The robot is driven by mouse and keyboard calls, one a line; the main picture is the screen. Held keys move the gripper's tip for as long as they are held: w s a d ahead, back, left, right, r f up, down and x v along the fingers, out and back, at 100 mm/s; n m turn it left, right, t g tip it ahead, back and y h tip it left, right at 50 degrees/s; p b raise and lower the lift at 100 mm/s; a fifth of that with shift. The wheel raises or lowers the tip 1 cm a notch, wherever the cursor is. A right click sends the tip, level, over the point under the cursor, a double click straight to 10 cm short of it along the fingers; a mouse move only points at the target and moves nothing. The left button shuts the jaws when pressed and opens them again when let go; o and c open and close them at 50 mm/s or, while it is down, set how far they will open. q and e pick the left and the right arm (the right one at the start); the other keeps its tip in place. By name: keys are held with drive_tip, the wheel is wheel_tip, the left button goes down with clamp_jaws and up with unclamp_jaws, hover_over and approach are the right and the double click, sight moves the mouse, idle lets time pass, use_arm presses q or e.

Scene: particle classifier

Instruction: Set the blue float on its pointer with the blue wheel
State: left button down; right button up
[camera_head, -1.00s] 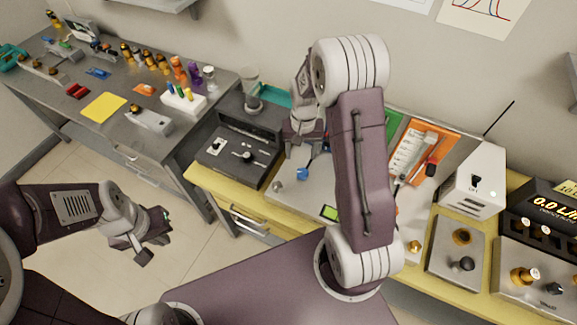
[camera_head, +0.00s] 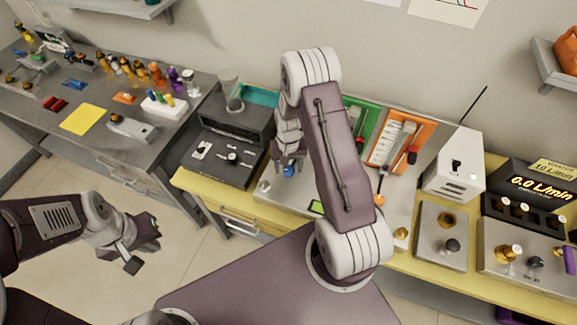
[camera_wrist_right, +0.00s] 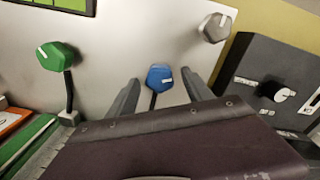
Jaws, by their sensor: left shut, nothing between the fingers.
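The blue wheel (camera_wrist_right: 159,77) is a faceted knob with a white mark, on a pale metal panel (camera_wrist_right: 130,30). In the head view the blue wheel (camera_head: 289,170) shows just below my right gripper (camera_head: 288,162). In the wrist view my right gripper (camera_wrist_right: 160,80) is open, with one finger on each side of the wheel; I cannot tell whether they touch it. My left gripper (camera_head: 143,250) is shut and empty, low at the left, away from the benches. I cannot make out the blue float or its pointer; my right arm covers part of the panel.
A green wheel (camera_wrist_right: 57,56) and a grey knob (camera_wrist_right: 215,27) flank the blue wheel. A dark box (camera_head: 225,158) stands left of the panel. Orange (camera_head: 407,133) and green (camera_head: 361,122) gauge boards stand behind my right arm. A white switch box (camera_head: 452,168) is right.

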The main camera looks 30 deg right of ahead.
sight(288, 169)
clamp_jaws()
drive_tip(key=shift+n, duration=0.5)
drive_tip(key=shift+o, duration=0.2)
unclamp_jaws()
wheel_tip(288, 169, up, 9)
drive_tip(key=b, duration=0.1)
